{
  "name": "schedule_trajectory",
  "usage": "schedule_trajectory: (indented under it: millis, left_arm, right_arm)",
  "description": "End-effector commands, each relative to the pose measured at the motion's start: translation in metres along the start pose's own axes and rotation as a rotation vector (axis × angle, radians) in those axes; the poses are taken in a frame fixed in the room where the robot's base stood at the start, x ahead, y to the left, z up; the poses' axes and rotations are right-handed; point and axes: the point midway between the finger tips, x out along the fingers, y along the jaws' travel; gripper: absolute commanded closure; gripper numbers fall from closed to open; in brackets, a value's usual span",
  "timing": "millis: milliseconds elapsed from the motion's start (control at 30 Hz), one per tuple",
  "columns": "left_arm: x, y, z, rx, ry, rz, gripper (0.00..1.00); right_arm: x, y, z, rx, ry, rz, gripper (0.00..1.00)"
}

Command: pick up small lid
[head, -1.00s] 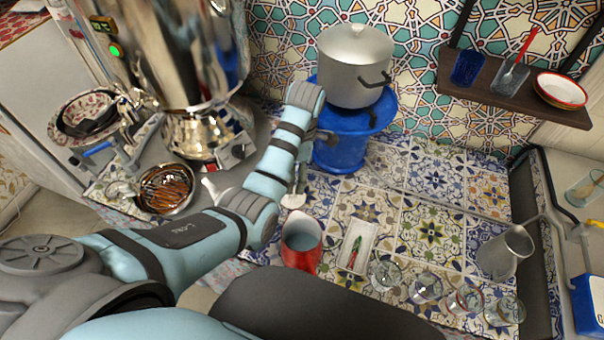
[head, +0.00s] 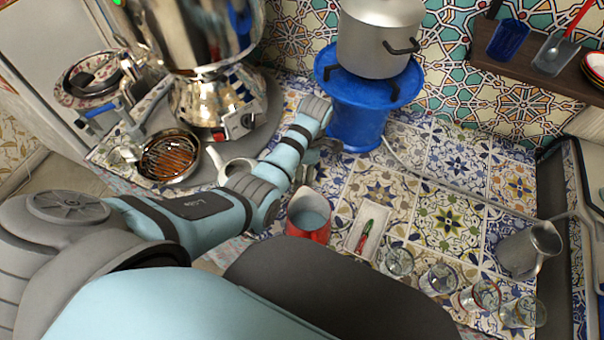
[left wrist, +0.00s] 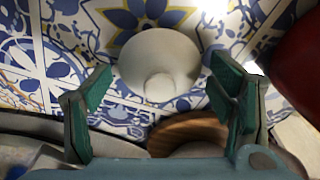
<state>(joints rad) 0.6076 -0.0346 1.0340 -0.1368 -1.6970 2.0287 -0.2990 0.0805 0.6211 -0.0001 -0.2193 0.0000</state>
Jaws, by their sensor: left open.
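The small lid (left wrist: 152,52) is white and round with a knob (left wrist: 159,88) on top. In the left wrist view it lies on the blue and white patterned tiles. My left gripper (left wrist: 161,74) is open, with one green finger on each side of the lid. The fingers look apart from it, and how high they are above it is hard to tell. In the head view my left gripper (head: 309,168) is beside the blue stand, and I cannot make out the lid there. My right gripper is not in view.
A white teapot (head: 235,170) is behind my forearm. The blue stand (head: 356,125) bears a big pot (head: 375,45). Several glasses (head: 438,280) are at the front right.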

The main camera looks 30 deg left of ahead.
Motion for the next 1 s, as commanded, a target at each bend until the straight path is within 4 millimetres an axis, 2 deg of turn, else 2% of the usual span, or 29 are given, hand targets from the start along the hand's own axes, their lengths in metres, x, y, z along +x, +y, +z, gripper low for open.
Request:
schedule_trajectory:
  millis: [167, 433, 767, 867, 1000]
  left_arm:
    - [0.000, 0.000, 0.000, 0.000, -0.001, 0.002, 0.24]
    - [-0.001, 0.000, 0.001, 0.001, -0.001, 0.001, 0.64]
    - [-0.006, 0.001, 0.000, 0.001, -0.001, 0.002, 0.65]
    - [-0.019, 0.001, -0.001, 0.000, -0.001, 0.003, 0.65]
    - [-0.055, 0.001, -0.005, 0.000, -0.003, 0.006, 0.65]
  right_arm:
    - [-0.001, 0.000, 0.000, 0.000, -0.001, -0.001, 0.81]
    - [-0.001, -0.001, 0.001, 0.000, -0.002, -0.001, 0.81]
    - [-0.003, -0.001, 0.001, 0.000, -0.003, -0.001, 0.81]
    - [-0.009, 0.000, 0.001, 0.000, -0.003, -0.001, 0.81]
    - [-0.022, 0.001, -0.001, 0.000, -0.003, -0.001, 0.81]
